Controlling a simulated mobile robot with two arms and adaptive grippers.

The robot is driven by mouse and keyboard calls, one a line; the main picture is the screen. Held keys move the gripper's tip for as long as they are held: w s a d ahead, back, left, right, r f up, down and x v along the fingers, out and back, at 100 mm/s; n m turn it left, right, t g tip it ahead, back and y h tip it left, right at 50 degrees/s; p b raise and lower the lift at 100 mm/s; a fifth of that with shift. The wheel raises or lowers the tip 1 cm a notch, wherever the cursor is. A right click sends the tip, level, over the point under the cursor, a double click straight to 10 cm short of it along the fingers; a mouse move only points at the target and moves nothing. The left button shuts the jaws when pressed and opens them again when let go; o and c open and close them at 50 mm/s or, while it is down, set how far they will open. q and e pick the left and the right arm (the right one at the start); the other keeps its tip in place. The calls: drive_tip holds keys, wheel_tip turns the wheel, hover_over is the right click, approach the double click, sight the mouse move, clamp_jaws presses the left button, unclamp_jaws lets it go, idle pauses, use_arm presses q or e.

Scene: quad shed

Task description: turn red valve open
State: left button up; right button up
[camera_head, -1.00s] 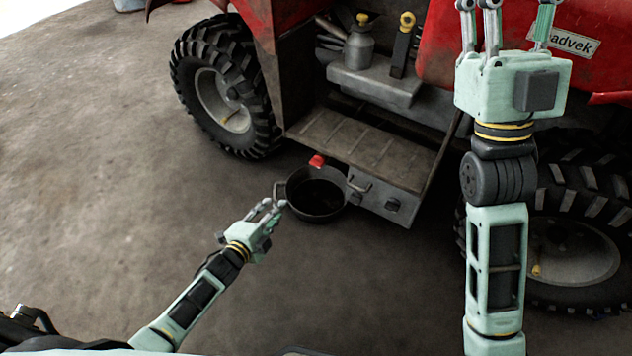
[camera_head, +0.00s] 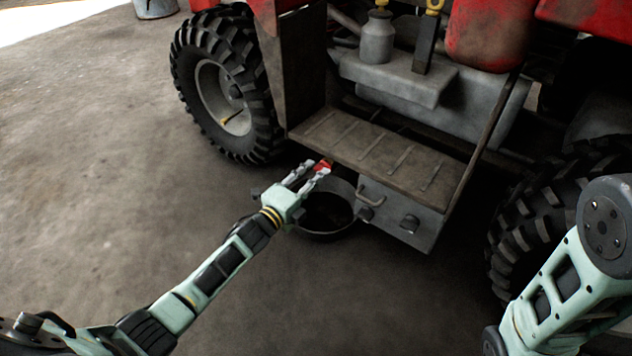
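The red valve (camera_head: 322,166) is a small red piece under the edge of the vehicle's step, above a dark round pan. My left gripper (camera_head: 312,172) reaches it from the lower left. Its two fingers are spread apart, with the tips at the valve, which partly hides behind them. I cannot tell whether the fingers touch it. My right gripper is out of view; only my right arm shows at the lower right.
The dark drain pan (camera_head: 328,218) stands on the floor below the valve. The ribbed step (camera_head: 385,152) and a grey box with a handle (camera_head: 400,212) are close on the right. Large tyres (camera_head: 225,90) stand at both sides. The floor at left is clear.

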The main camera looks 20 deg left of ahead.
use_arm(q)
drive_tip(key=shift+w+d, duration=0.15)
drive_tip(key=shift+w, duration=0.35)
drive_tip(key=shift+c, duration=0.2)
clamp_jaws()
